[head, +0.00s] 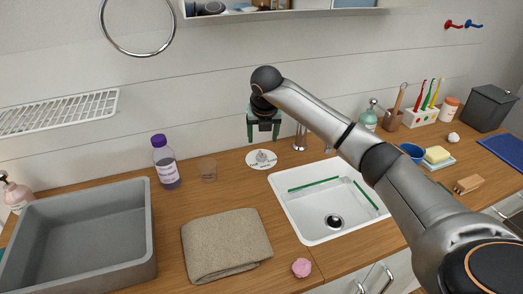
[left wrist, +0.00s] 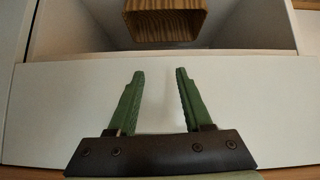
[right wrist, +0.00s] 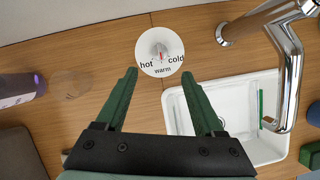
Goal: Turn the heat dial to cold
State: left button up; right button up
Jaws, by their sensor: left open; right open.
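The heat dial (head: 261,159) is a white disc with a metallic knob, lying on the wooden counter just behind and left of the sink. In the right wrist view the dial (right wrist: 159,52) shows the words hot at left, warm at the bottom and cold at right, with a red mark on the knob. My right gripper (head: 264,138) is above the dial, its green fingers pointing down; in the right wrist view its fingers (right wrist: 160,80) are open and empty, apart from the dial. My left gripper (left wrist: 158,73) is open and empty, in front of a white drawer.
The chrome faucet (right wrist: 289,60) stands right of the dial, beside the white sink (head: 290,205). A clear cup (head: 208,170) and a purple-capped bottle (head: 165,165) stand left of it. A folded towel (head: 225,245) and pink object (head: 301,267) lie in front. The left wrist view shows a wooden box (left wrist: 165,22).

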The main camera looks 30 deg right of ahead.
aim_at(261, 154)
jog(key=x, duration=1)
jog(key=shift+f, duration=0.15)
jog(key=shift+c, duration=0.2)
grip_shut()
